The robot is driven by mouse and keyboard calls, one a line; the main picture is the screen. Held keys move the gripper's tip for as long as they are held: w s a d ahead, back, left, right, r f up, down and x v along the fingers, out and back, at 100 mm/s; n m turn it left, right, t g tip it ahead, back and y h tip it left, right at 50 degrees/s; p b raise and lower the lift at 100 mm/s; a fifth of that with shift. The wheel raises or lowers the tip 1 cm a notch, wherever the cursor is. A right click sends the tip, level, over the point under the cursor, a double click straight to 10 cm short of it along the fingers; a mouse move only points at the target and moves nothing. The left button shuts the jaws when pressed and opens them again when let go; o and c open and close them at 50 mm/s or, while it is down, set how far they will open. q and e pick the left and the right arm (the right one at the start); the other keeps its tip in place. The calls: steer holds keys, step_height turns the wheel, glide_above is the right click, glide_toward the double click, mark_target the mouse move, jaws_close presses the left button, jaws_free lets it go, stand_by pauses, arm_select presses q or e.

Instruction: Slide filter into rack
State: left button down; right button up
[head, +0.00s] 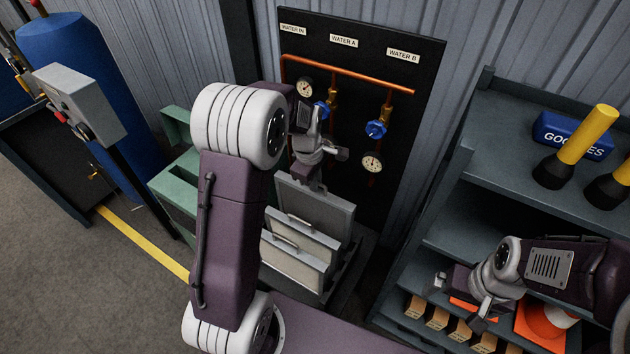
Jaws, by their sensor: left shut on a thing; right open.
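My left gripper (312,172) is over the panel-like filters in front of the black board. It is shut at the top edge of the rear grey framed filter (322,207), which stands upright; the grip itself is small and partly hidden. Two more filters with handles, a middle one (317,237) and a front one (292,268), stand in front of it. The dark rack (347,283) shows beside and under them, its slots mostly hidden by the filters and my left arm. My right gripper (460,304) is open and empty in front of the shelf at right.
A black board (415,110) with copper pipes, gauges and blue valves stands behind the filters. A green metal stand (178,190) is left of my arm. The shelf unit (470,195) at right holds a blue goggles box (566,132), yellow flashlights (590,134) and orange items.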

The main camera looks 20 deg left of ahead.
arm_select(q)
steer(key=shift+f+b, duration=1.2)
steer(key=shift+f, duration=0.85)
steer(key=shift+f+b, duration=1.75)
steer(key=shift+f, duration=0.9)
steer(key=c, duration=1.5)
jaws_free()
steer(key=shift+o, duration=0.2)
step_height(320, 180, up, 9)
glide_above(315, 203)
steer(key=shift+s+a, duration=0.1)
steer(key=shift+a, duration=0.3)
